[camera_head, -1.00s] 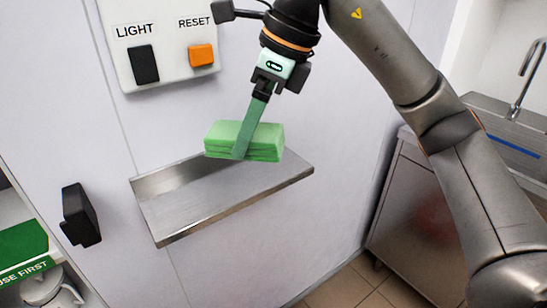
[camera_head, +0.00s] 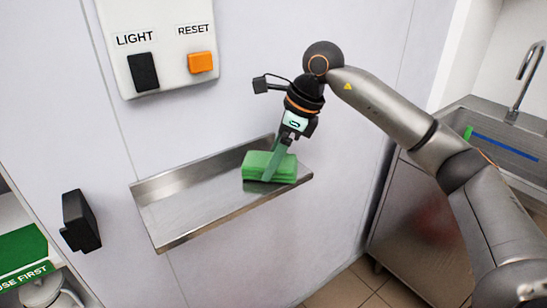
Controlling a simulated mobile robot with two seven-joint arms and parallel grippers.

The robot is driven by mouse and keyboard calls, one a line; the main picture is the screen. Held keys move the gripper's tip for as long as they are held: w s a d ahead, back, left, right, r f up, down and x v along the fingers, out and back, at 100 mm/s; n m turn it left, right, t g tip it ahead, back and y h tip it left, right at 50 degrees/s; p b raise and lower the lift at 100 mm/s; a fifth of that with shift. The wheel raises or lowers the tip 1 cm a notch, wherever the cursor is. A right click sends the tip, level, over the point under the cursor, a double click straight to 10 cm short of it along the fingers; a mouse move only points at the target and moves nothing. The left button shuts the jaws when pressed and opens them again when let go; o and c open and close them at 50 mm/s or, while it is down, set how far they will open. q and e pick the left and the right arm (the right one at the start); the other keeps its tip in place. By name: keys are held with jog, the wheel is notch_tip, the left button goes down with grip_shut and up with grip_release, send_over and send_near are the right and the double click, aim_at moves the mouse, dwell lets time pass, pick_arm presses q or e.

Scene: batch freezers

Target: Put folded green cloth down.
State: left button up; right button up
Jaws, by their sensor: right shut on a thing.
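The folded green cloth (camera_head: 256,166) is a thick, layered light-green block at the right end of a shallow metal wall shelf (camera_head: 185,208). It looks to be at the level of the shelf floor, but I cannot tell for sure whether it rests on it. My right gripper (camera_head: 270,172) reaches down from above and is shut on the cloth, with one green finger across its front side. The other finger is hidden behind the cloth. My left gripper is not in view.
A wall panel with a black LIGHT switch (camera_head: 144,72) and an orange RESET button (camera_head: 201,62) is above the shelf. A black handle (camera_head: 79,221) sticks out at left. A sink (camera_head: 505,140) is at right. The left and middle of the shelf are bare.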

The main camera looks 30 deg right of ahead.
jog(key=shift+f, duration=0.1)
jog(key=shift+f, duration=0.15)
jog(key=o, duration=1.1)
jog(key=shift+o, duration=0.2)
jog(key=shift+r, duration=0.35)
jog(key=v, duration=1.1)
jog(key=shift+s+r+p, duration=0.2)
jog(key=shift+r+p, duration=0.1)
